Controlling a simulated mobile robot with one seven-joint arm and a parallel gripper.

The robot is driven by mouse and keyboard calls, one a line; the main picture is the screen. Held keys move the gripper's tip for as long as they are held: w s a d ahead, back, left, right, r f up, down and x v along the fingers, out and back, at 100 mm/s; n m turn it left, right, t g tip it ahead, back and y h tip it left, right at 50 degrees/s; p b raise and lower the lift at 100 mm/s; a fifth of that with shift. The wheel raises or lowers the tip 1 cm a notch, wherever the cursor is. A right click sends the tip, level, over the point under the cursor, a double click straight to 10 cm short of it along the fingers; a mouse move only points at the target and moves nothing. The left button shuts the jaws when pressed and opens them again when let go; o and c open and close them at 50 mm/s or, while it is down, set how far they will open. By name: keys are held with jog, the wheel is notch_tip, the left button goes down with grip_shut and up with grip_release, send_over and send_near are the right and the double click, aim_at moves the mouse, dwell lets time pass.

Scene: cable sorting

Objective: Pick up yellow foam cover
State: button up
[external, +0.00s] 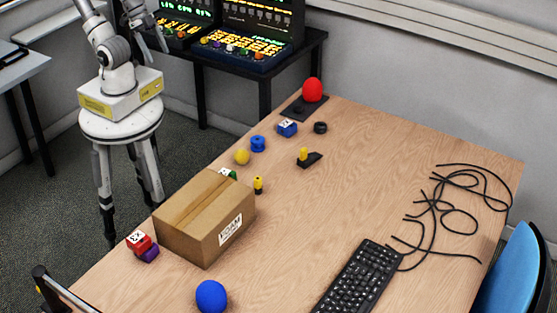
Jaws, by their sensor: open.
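A small round yellow piece (242,157), which looks like the yellow foam cover, lies on the wooden table behind the cardboard box, to the left of a blue spool-like piece (258,144). My gripper (153,42) is at the upper left, high above the floor beside the table and well away from the yellow piece. It is open, with nothing seen between its fingers. The top of my arm is cut off by the picture's edge.
A cardboard box (190,237) stands at the table's left, partly hiding a green block. Other yellow pieces are a black-and-yellow cylinder (258,185) and a knob on a black base (304,155). A red ball (312,90), keyboard (360,278) and cables (455,205) lie around. The table's middle is clear.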

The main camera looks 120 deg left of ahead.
jog(key=shift+o, duration=0.2)
jog(key=o, duration=0.3)
